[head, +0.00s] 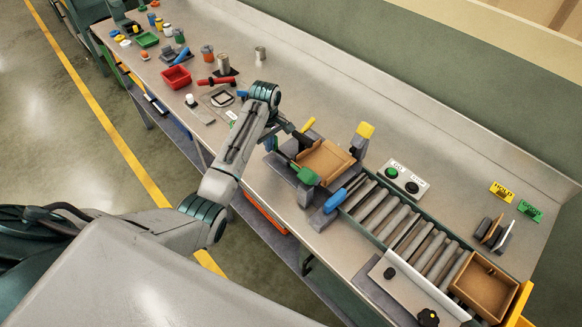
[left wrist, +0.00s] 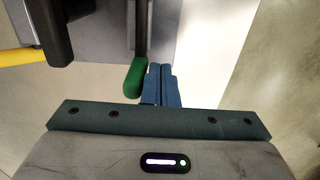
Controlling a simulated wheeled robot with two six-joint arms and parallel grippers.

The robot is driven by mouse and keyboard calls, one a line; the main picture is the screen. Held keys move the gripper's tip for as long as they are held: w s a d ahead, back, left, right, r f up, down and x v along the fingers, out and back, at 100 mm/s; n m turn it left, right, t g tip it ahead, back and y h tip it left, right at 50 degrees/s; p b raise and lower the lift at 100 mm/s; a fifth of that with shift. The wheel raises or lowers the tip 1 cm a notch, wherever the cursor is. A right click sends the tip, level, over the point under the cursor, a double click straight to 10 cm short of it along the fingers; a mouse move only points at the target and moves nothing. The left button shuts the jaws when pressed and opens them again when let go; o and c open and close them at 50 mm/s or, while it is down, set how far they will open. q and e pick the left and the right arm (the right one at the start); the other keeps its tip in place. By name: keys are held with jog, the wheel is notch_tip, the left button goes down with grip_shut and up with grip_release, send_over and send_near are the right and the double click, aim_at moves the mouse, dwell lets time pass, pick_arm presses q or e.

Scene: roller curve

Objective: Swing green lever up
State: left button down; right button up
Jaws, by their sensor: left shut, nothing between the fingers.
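The green lever handle (head: 307,176) is at the near edge of the first station, in front of the brown tray (head: 324,160). In the left wrist view the green handle (left wrist: 134,78) lies just left of my fingers. My left gripper (head: 292,163) is at the station, close beside the green handle. Its blue fingers (left wrist: 162,74) are together and empty. They look very near the handle, but I cannot tell whether they touch it. My right gripper is not in view.
A yellow handle (head: 309,125) and a yellow-topped post (head: 364,131) stand behind the lever. A blue handle (head: 335,201) is to the right, before the rollers (head: 402,228). Green and black buttons (head: 391,172) sit behind them. Open floor lies in front.

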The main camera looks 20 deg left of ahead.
pick_arm(q)
jog(key=shift+w+d+r, duration=0.15)
jog(key=shift+w, duration=0.15)
